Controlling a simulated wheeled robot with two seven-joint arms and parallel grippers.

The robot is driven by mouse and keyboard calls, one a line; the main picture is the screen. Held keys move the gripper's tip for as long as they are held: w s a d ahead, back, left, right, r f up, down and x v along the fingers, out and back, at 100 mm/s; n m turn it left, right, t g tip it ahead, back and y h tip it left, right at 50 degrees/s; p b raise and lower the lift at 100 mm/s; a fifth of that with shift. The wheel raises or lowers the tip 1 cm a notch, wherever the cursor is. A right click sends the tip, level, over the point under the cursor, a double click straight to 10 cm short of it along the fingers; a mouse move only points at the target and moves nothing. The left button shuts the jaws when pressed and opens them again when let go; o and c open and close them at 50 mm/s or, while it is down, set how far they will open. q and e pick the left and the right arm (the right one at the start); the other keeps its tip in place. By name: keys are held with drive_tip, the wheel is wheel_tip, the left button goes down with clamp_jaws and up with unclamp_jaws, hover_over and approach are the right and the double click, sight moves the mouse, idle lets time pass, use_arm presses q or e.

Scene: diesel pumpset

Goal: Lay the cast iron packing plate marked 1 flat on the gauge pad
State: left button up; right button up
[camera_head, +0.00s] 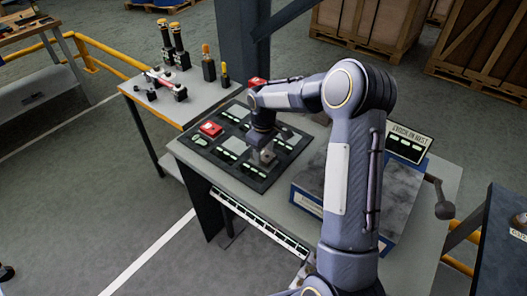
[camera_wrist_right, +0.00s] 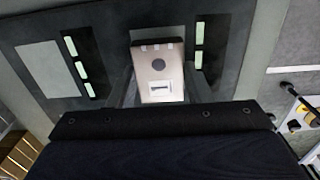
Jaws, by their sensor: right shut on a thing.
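My right gripper (camera_head: 262,146) reaches down over the black board on the bench and is shut on a small metal plate (camera_head: 266,157). The black board (camera_wrist_right: 20,38) has a grey square pad (camera_wrist_right: 45,70) left of the plate. Which surface is the gauge pad I cannot tell. My left gripper is out of view.
A red block (camera_head: 210,129) sits on the board's left part. A blue-sided block with a grey top (camera_head: 310,190) stands at the right, partly hidden by my right arm. A side table (camera_head: 150,108) with upright tools stands behind left. A dark post (camera_head: 240,50) rises behind the bench.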

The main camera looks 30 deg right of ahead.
drive_tip(key=shift+f+b, duration=0.55)
drive_tip(key=shift+f, duration=0.15)
drive_tip(key=o, duration=1.4)
drive_tip(key=shift+c, duration=0.2)
wheel_tip(320, 180, up, 8)
drive_tip(key=shift+f, duration=0.1)
wheel_tip(320, 180, up, 6)
drive_tip(key=p, duration=0.4)
